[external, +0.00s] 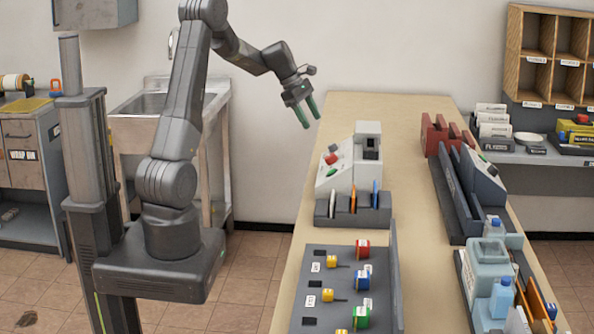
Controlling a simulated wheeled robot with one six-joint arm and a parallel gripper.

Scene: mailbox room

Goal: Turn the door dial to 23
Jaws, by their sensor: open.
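My gripper (311,119) is open and empty, with its green-tipped fingers pointing down. It hangs in the air near the far left edge of the long table (385,105). I cannot make out a door dial or any number 23 in this view. I cannot tell whether either carries a dial.
A dark panel (340,262) with coloured blocks lies at the table's near end. A dark rack (352,212) stands behind it. A red holder (440,135), a sloped grey box (482,172) and bottles (502,297) line the right side. The table's far end is clear.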

